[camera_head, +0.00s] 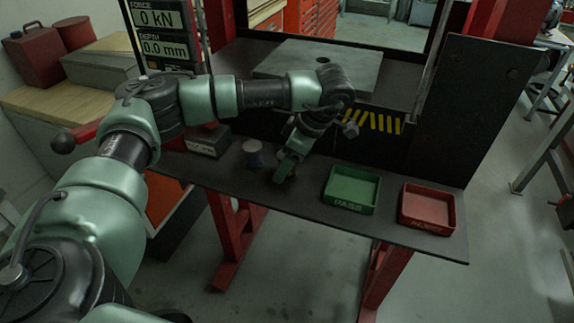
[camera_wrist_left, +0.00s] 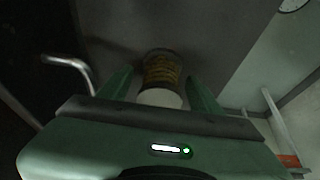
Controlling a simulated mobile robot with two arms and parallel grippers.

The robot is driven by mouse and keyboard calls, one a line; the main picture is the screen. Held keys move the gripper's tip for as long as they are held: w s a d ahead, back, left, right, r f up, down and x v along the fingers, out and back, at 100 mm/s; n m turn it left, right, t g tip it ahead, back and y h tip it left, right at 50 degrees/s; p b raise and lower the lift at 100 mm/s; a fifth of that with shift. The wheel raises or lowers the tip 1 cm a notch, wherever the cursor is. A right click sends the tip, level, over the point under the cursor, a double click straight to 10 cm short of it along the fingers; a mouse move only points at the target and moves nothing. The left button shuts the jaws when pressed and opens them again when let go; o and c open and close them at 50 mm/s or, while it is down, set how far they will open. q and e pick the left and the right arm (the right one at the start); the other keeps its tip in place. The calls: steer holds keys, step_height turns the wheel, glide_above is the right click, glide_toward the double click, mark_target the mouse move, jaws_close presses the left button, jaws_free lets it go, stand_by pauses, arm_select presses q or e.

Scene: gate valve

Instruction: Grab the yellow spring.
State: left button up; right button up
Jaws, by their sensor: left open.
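The yellow spring (camera_wrist_left: 162,72) shows in the left wrist view as a dark-yellow coil with a pale round cap at its near end. It lies between the two green fingers of my left gripper (camera_wrist_left: 159,80), with a gap visible on its right side. In the head view my left gripper (camera_head: 286,171) points down at the black shelf, and its hand and fingers hide most of the spring. My left gripper is open. My right gripper is not in view.
A blue piece with a pale top (camera_head: 253,153) stands left of my gripper on the shelf (camera_head: 310,209). A green PASS tray (camera_head: 350,190) and a red tray (camera_head: 428,207) are to the right. The press plate (camera_head: 350,65) is above and behind.

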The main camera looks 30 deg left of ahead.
arm_select(q)
steer(key=shift+f, duration=0.15)
jaws_close()
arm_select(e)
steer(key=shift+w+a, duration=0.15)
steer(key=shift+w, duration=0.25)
